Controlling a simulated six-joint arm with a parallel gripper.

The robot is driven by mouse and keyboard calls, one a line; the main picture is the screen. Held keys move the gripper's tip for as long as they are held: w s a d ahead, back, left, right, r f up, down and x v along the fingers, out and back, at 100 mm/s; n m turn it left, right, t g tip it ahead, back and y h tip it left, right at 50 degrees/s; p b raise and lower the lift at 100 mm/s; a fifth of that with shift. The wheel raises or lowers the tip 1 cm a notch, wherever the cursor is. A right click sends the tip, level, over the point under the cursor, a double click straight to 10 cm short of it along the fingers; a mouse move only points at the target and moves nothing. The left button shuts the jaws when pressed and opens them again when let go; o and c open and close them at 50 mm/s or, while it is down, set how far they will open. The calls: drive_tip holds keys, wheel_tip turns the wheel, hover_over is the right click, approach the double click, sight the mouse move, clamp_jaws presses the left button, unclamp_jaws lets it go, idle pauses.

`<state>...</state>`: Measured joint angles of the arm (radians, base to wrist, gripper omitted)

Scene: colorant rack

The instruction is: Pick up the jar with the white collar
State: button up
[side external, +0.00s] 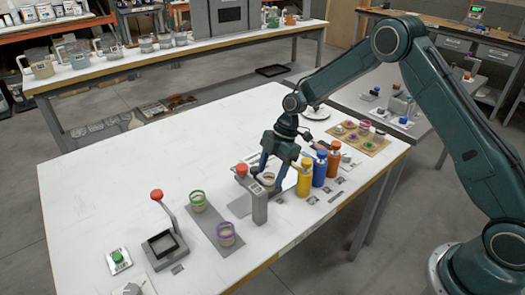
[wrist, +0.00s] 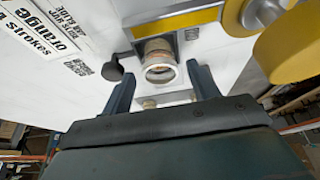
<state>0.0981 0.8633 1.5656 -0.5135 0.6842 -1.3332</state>
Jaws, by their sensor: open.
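The jar with the white collar (wrist: 160,73) shows in the wrist view, its pale ring facing the camera. It lies between the two fingers of my gripper (wrist: 163,82), with a visible gap on each side. In the side external view the jar (side external: 268,179) stands near the table's front edge, partly hidden by a grey post with a red knob. My gripper (side external: 273,170) is open and points down over the jar, its fingers apart around it. Whether the fingertips reach below the collar is not clear.
Yellow (side external: 304,178), blue (side external: 320,168) and orange (side external: 333,160) bottles stand close on the right. Jars with green (side external: 198,201) and purple (side external: 226,234) collars stand on a grey strip (side external: 213,219).

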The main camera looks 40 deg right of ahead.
drive_tip(key=shift+x, duration=1.2)
drive_tip(key=c, duration=1.1)
drive_tip(key=shift+r, duration=0.4)
drive_tip(key=shift+c, duration=0.2)
wheel_tip(320, 180, up, 19)
idle(0.6)
drive_tip(key=shift+r, duration=0.15)
idle(0.4)
idle(0.5)
